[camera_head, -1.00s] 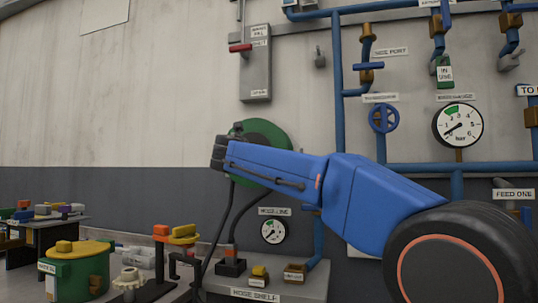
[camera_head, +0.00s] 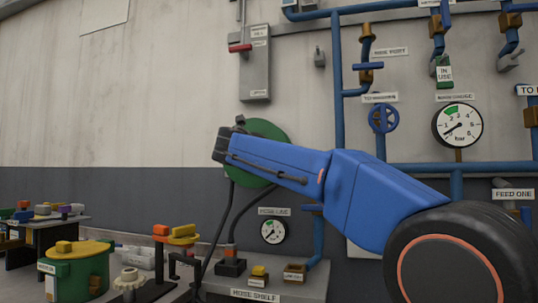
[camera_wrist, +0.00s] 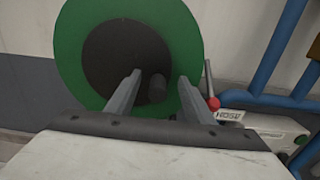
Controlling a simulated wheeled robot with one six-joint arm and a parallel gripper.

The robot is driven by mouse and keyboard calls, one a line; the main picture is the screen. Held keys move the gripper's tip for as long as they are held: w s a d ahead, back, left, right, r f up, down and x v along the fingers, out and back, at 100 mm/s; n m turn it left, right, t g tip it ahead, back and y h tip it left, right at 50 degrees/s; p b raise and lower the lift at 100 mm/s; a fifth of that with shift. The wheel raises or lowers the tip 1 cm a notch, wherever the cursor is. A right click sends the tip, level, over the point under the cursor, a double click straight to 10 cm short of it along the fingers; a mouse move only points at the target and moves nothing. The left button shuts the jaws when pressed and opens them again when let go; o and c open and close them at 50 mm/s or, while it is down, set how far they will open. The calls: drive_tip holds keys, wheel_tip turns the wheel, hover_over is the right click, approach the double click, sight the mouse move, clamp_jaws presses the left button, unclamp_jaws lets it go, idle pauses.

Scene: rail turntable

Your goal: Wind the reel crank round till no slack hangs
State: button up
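The hose reel is a green disc (camera_head: 270,133) on the wall, partly hidden behind my blue arm in the head view. In the wrist view the green disc (camera_wrist: 75,50) has a dark round hub (camera_wrist: 112,45). A short dark knob (camera_wrist: 157,88), seemingly the crank handle, stands between the fingers of my gripper (camera_wrist: 160,77). The fingers are apart, with a gap visible on each side of the knob. I cannot tell how deep the knob sits between them. A dark hose (camera_head: 236,212) hangs in a curve below the reel. My fingers are hidden in the head view.
A red-knobbed lever (camera_wrist: 212,102) is close to the right finger, with blue pipes (camera_wrist: 284,60) beyond. Below the reel is the hose shelf (camera_head: 300,286) with small blocks. A gauge (camera_head: 274,230) is on the wall. A green pot (camera_head: 78,272) stands lower left.

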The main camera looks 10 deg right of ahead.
drive_tip(key=shift+a+f, duration=0.1)
drive_tip(key=shift+f, duration=0.15)
drive_tip(key=shift+s+a, duration=0.1)
drive_tip(key=shift+a, duration=0.05)
drive_tip(key=v, duration=0.8)
drive_tip(key=shift+s, duration=0.25)
idle(0.3)
idle(0.4)
drive_tip(key=s+d+f+m+g+y, duration=0.1)
drive_tip(key=s+d+f+m+g, duration=0.1)
drive_tip(key=s+d+f+m, duration=0.55)
drive_tip(key=s+d+f+m+g+y, duration=0.1)
drive_tip(key=s+d+f+m+g, duration=0.2)
drive_tip(key=f, duration=0.8)
drive_tip(key=s+d+f+m+g+y, duration=0.25)
drive_tip(key=s+d+f, duration=0.25)
drive_tip(key=s+f, duration=0.3)
drive_tip(key=s+a+f+m+g+y, duration=0.1)
drive_tip(key=s+f+m+y, duration=0.1)
drive_tip(key=s+f+m, duration=0.6)
drive_tip(key=s+f+m+g+y, duration=0.2)
drive_tip(key=s+f+m, duration=0.7)
drive_tip(key=s+f, duration=0.6)
wheel_tip(320, 180, down, 6)
drive_tip(key=shift+s+a+f, duration=0.1)
drive_tip(key=shift+s+a, duration=0.25)
drive_tip(key=shift+a, duration=0.05)
